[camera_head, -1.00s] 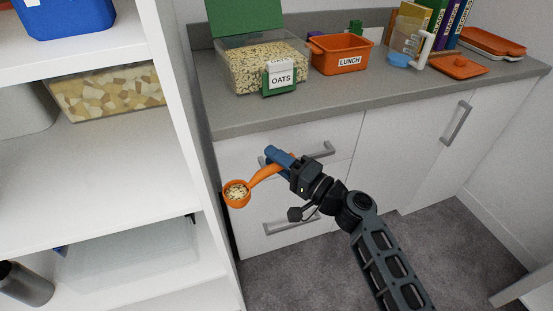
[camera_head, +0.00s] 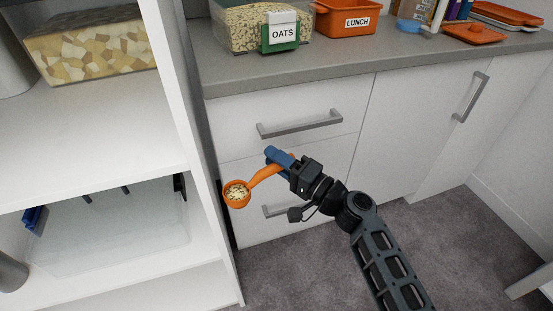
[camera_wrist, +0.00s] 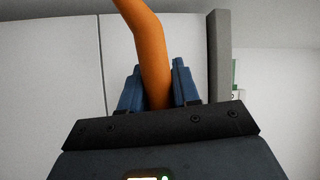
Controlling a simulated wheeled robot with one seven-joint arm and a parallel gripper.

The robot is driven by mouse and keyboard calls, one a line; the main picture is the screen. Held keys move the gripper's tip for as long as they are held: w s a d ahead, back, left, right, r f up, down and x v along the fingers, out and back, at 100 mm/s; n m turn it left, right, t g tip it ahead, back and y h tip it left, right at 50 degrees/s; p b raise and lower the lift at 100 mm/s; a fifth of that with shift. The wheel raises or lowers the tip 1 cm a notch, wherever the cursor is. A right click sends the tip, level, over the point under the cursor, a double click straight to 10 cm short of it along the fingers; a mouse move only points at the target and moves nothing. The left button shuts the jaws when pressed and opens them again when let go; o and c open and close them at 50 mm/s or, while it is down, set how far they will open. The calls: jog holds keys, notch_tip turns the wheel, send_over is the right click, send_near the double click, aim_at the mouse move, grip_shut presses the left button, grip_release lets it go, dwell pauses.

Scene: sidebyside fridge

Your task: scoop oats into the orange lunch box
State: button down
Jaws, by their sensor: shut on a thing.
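My gripper (camera_head: 281,160) is shut on the handle of an orange scoop (camera_head: 238,204). The scoop's cup holds oats (camera_head: 236,191) and hangs in front of the white drawers, below the counter top. In the wrist view the orange handle (camera_wrist: 151,50) stands between the two blue fingers (camera_wrist: 157,90); the cup is out of that view. The orange lunch box (camera_head: 345,27), labelled LUNCH, stands on the counter, its top cut off by the picture edge. The clear oats container (camera_head: 240,38), with a green-clipped OATS label (camera_head: 281,35), stands left of it.
A white shelf unit (camera_head: 177,100) stands close left of the scoop. An orange lid (camera_head: 472,34) and a measuring cup (camera_head: 413,25) are right on the counter.

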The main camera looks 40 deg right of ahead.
notch_tip(320, 180, down, 9)
jog(key=b, duration=0.7)
jog(key=shift+a, duration=0.15)
jog(key=shift+r, duration=0.2)
